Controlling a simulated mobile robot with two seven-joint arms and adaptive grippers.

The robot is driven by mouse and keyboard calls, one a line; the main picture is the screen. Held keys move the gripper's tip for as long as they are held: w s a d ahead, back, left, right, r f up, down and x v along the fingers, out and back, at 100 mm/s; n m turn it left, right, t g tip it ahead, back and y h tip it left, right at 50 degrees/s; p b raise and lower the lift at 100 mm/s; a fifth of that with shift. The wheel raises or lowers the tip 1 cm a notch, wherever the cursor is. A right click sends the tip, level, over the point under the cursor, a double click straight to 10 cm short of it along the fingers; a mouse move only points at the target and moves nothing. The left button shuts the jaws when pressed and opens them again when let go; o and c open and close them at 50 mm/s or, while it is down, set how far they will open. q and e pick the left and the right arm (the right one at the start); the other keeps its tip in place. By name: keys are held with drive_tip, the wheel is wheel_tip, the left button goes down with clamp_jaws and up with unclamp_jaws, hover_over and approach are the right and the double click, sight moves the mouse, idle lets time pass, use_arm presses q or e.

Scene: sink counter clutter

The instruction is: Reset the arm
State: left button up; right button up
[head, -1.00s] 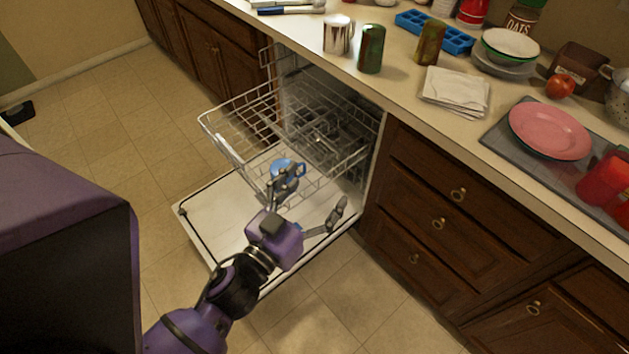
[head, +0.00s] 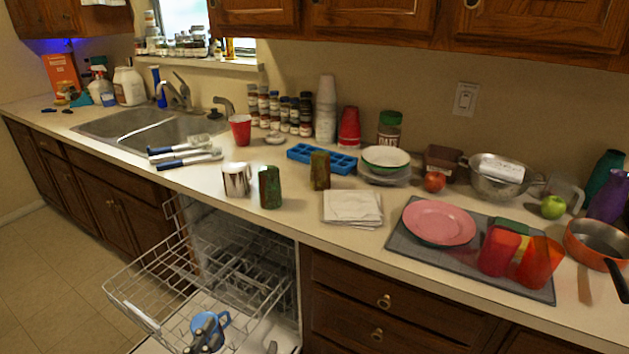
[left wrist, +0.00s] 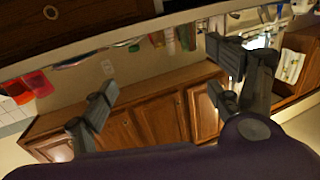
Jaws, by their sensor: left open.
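My left gripper (head: 238,342) shows only in part at the bottom edge of the head view, in front of the open dishwasher. Its two fingers are spread apart. In the left wrist view the left gripper (left wrist: 165,85) is open with nothing between its fingers. A blue mug (head: 222,318) is at the dishwasher's wire rack (head: 165,290), partly hidden behind one finger. I cannot tell whether that finger touches the mug. The rest of my left arm is below the head view. My right gripper is in neither view.
The pulled-out rack and open dishwasher lie below the counter (head: 300,215). Near the counter's front edge are a metal mug (head: 236,179), a green cup (head: 270,187) and folded napkins (head: 352,207). A pink plate (head: 439,222) and red cups (head: 498,250) stand farther right.

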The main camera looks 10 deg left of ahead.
use_arm(q)
drive_tip(key=s+a+f+g+y+p, duration=0.25)
drive_tip(key=s+f+g, duration=0.35)
drive_tip(key=f, duration=0.8)
drive_tip(key=s+f+g+p, duration=0.1)
drive_tip(key=s+f, duration=0.2)
drive_tip(key=s, duration=0.5)
drive_tip(key=s+f+n+g+h+p, duration=0.1)
drive_tip(key=s+f, duration=0.3)
drive_tip(key=s, duration=0.4)
drive_tip(key=shift+d+g+p, duration=0.4)
drive_tip(key=shift+g+p, duration=0.15)
drive_tip(key=shift+g, duration=0.15)
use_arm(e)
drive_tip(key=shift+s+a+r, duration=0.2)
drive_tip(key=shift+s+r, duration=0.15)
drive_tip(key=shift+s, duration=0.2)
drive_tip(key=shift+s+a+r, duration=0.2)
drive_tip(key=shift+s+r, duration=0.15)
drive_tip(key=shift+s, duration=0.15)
